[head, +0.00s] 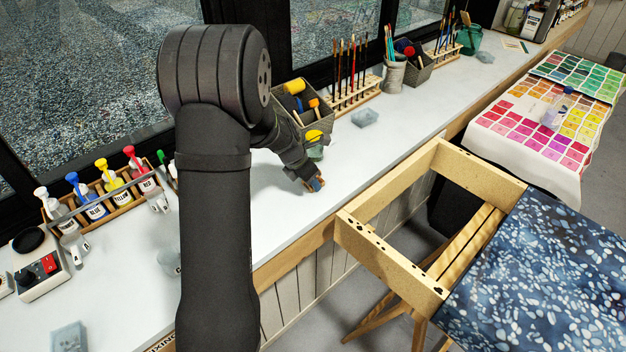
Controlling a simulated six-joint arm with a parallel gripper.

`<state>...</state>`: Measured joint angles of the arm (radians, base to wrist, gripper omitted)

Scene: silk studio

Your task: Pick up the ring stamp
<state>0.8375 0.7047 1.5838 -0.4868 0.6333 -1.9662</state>
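My gripper (314,185) points down close to the white counter, near its front edge. It is small here and partly turned away, so I cannot tell whether it is open or holds anything. A small brown-orange patch shows at its tip; I cannot tell what it is. I cannot single out the ring stamp for sure.
My arm hides part of the counter (285,215). Bottles in a rack (125,185) stand on the left. A brush rack (358,96) and a pale block (365,117) lie beyond the gripper. A wooden frame (390,260) stands off the front edge.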

